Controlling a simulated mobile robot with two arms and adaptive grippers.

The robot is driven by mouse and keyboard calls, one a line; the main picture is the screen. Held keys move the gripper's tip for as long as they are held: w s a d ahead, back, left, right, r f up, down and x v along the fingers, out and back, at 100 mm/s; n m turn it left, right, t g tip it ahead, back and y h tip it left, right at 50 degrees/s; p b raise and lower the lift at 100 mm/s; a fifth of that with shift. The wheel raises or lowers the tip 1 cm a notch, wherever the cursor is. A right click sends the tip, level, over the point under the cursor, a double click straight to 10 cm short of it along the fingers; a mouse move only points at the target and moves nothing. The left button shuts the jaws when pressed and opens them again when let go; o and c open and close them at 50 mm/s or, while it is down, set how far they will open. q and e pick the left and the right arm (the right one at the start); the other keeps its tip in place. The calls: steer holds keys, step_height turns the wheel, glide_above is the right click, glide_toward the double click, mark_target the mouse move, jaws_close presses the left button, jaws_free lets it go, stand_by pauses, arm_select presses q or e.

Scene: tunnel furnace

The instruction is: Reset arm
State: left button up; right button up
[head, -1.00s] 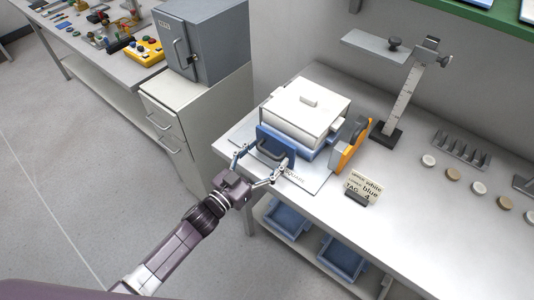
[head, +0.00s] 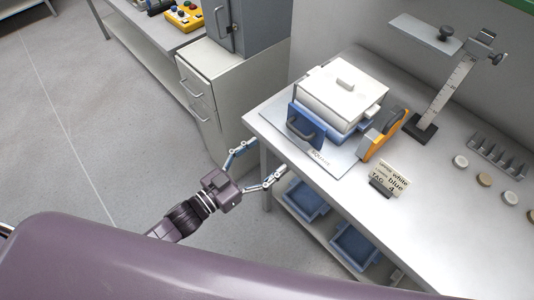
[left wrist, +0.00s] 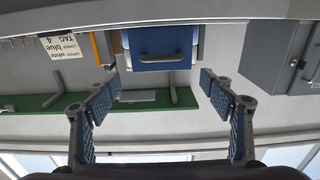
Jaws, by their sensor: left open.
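My left gripper (head: 262,168) is open and empty in the head view, just off the front left corner of the workbench. Its two fingers are spread wide, and they also show in the left wrist view (left wrist: 160,82) with nothing between them. The white-lidded box with a blue lower part (head: 345,92) sits on the bench beyond the gripper. Its blue front with a dark handle (head: 304,128) faces the gripper, which is apart from it. The blue front also shows in the left wrist view (left wrist: 160,62). My right gripper is not in view.
The workbench (head: 440,225) holds a tag sign (head: 391,178), an orange-and-grey part (head: 384,135), a measuring stand (head: 450,92) and several round discs. Blue bins (head: 354,245) sit on the shelf below. A white drawer cabinet (head: 240,90) stands to the left. Open floor lies left.

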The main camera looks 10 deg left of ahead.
arm_select(q)
steer(key=shift+f, duration=0.1)
steer(key=s+a+f+n+g+y+b, duration=0.1)
steer(key=s+a+f+g+y, duration=0.2)
steer(key=f, duration=0.8)
steer(key=s+a+f+n+y, duration=0.15)
steer(key=a+f, duration=0.35)
steer(key=f, duration=0.5)
steer(key=s+a+f+n+g+y+b, duration=0.15)
steer(key=s+a+f+y, duration=0.25)
steer(key=f, duration=0.7)
steer(key=s+f+g, duration=0.3)
steer(key=s+f, duration=0.3)
steer(key=s, duration=0.4)
steer(key=s+a+f+g+y, duration=0.1)
steer(key=s+f+g, duration=0.2)
steer(key=s+f, duration=0.3)
steer(key=s+a+f+g+y, duration=0.1)
steer(key=s+f+g, duration=0.2)
steer(key=s, duration=1.2)
step_height(320, 180, down, 4)
steer(key=shift+r+n, duration=0.25)
steer(key=shift+n, duration=0.15)
